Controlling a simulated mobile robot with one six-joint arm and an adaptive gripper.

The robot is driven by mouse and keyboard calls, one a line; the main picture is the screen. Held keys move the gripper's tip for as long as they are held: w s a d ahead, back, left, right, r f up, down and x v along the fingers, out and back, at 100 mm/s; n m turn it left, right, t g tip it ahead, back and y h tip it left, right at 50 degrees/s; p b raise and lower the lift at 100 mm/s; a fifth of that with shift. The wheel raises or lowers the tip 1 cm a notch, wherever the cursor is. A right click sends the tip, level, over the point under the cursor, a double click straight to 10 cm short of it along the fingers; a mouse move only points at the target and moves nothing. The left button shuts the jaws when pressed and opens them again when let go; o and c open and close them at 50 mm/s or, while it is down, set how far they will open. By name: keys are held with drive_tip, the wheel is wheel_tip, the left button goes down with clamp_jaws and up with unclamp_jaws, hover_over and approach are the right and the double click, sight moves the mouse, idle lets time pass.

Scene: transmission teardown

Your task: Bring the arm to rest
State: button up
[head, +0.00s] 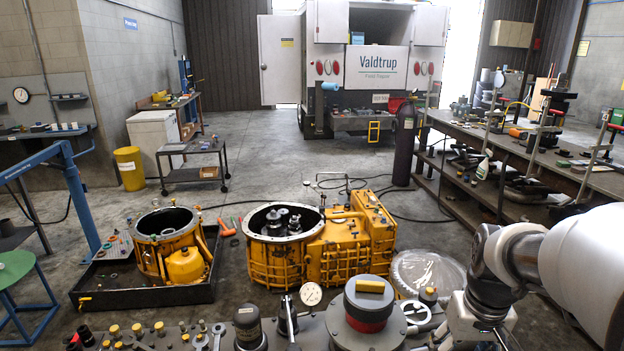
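My arm (588,265) reaches in from the right edge, with its grey and dark wrist joints bent downward above the right end of the near bench. My gripper (492,340) hangs below the wrist at the bottom edge of the head view. Its fingertips are cut off or hidden, so I cannot tell whether it is open or shut, or whether it holds anything.
The near bench carries a dark cylinder with a red band (368,312), a dial gauge (311,293) and several small parts. Behind it stand a yellow transmission housing (350,245) and a black tray (130,296) with a yellow bell housing (168,235).

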drive_tip(key=s+a+r+n+t, duration=0.2)
drive_tip(key=s+a+r, duration=0.4)
drive_tip(key=s+a, duration=0.7)
drive_tip(key=shift+s+a+r+t+y, duration=0.2)
drive_tip(key=shift+a+t+y, duration=0.1)
drive_tip(key=shift+a+t, duration=0.7)
